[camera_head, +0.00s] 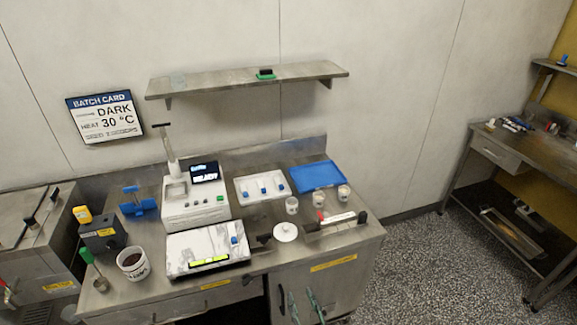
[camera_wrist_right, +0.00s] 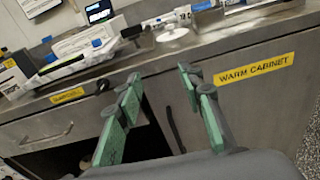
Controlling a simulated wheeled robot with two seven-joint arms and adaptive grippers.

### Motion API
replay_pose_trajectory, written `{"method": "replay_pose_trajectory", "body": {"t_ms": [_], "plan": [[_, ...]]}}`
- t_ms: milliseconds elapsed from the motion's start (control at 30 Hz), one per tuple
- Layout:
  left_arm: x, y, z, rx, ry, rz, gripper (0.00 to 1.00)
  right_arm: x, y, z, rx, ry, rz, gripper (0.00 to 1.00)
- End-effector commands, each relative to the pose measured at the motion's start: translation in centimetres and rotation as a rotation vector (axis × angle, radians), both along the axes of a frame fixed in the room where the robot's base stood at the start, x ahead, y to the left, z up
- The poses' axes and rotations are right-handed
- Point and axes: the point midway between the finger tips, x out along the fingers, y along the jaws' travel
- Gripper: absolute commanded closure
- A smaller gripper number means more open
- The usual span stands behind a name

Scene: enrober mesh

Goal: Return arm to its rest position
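My right gripper (camera_head: 305,304) shows at the bottom edge of the head view, in front of the steel bench's cabinet door. In the right wrist view its two green-padded fingers (camera_wrist_right: 160,78) stand well apart with nothing between them. They point toward the bench front, and the gripper looks clear of it. The rest of the right arm is mostly out of the head view. My left gripper is in neither view.
The steel bench (camera_head: 365,232) holds a white machine (camera_head: 196,210), a marble-patterned slab (camera_head: 207,248), a blue tray (camera_head: 316,176), a white tub (camera_head: 133,264) and small cups. A warm cabinet (camera_wrist_right: 230,95) lies below. Speckled floor (camera_head: 415,270) is free at right.

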Motion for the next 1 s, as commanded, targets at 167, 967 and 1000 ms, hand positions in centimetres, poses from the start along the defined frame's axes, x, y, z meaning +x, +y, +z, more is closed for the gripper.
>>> {"method": "replay_pose_trajectory", "body": {"t_ms": [167,967,1000], "plan": [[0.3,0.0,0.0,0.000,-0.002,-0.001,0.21,0.9,-1.1,-3.2,0.059,0.078,-0.029,0.65],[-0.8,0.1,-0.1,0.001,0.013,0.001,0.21,-6.1,-18.7,-39.8,0.974,0.841,-0.741,0.65],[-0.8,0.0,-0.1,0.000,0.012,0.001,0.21,-7.8,-19.9,-41.9,1.045,0.871,-0.813,0.65]]}}
